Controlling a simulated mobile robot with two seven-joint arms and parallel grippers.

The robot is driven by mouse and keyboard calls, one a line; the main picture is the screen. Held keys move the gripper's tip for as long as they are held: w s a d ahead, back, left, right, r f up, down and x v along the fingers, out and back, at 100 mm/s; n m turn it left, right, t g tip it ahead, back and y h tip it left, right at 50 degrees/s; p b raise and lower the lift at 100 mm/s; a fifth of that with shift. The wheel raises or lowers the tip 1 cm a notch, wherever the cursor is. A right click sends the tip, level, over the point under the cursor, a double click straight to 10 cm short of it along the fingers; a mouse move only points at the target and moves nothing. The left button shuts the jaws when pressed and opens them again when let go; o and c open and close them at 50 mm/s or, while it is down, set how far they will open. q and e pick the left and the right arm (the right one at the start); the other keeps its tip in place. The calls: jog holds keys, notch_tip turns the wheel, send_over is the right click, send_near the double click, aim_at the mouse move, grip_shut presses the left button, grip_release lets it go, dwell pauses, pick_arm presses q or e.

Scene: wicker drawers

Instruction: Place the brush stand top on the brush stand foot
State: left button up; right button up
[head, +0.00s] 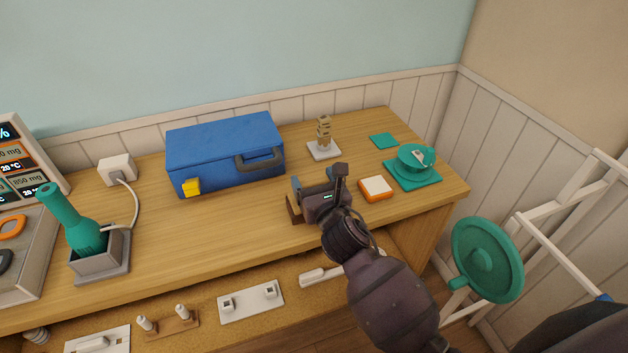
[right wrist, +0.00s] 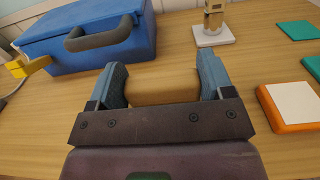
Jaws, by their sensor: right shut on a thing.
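My right gripper (head: 320,190) is above the wooden table top, left of the orange and white block. In the right wrist view its two blue fingers (right wrist: 165,85) are shut on a brown wooden piece (right wrist: 163,84), which looks like the brush stand top; the gripper partly hides it. In the head view, part of the wooden piece (head: 294,209) shows at the gripper's left. A beige notched post on a white square base (head: 323,150), likely the brush stand foot, stands upright farther back, apart from the held piece. It also shows in the right wrist view (right wrist: 213,36). My left gripper is not in view.
A blue case (head: 225,150) with a dark handle stands at the back left. An orange and white block (head: 376,188), a teal square (head: 383,140) and a teal round item (head: 413,163) lie to the right.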

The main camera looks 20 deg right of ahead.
jog(key=shift+f, duration=0.15)
jog(key=o, duration=1)
jog(key=shift+s, duration=0.15)
jog(key=s, duration=1.1)
jog(key=shift+s+d, duration=0.2)
jog(key=shift+s, duration=0.15)
